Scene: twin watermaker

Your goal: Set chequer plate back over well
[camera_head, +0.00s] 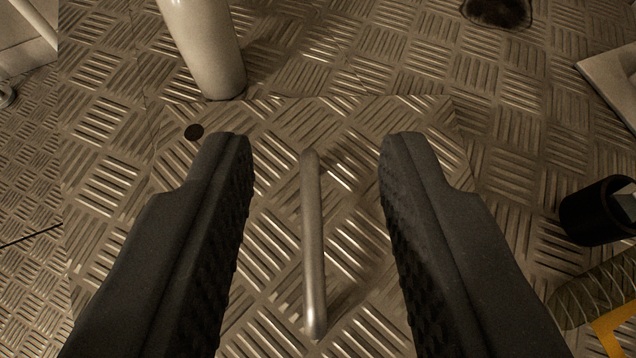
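The chequer plate (278,160) lies in the middle of the view. It has the same raised tread pattern as the floor around it, and its far edge and upper corners show as a thin seam. A straight metal bar handle (313,240) stands on it, running away from me. My gripper (315,145) is open above the plate, one dark ridged finger on each side of the handle. Neither finger visibly touches the handle. I see no open well; the plate's near part is partly hidden by my fingers.
A pale round post (208,50) stands just beyond the plate's far left edge. A small dark round spot (194,132) is near the left finger. A dark round patch (497,10) is at the top right. A black cylinder (597,211) lies at the right, above a yellow-marked item (618,330).

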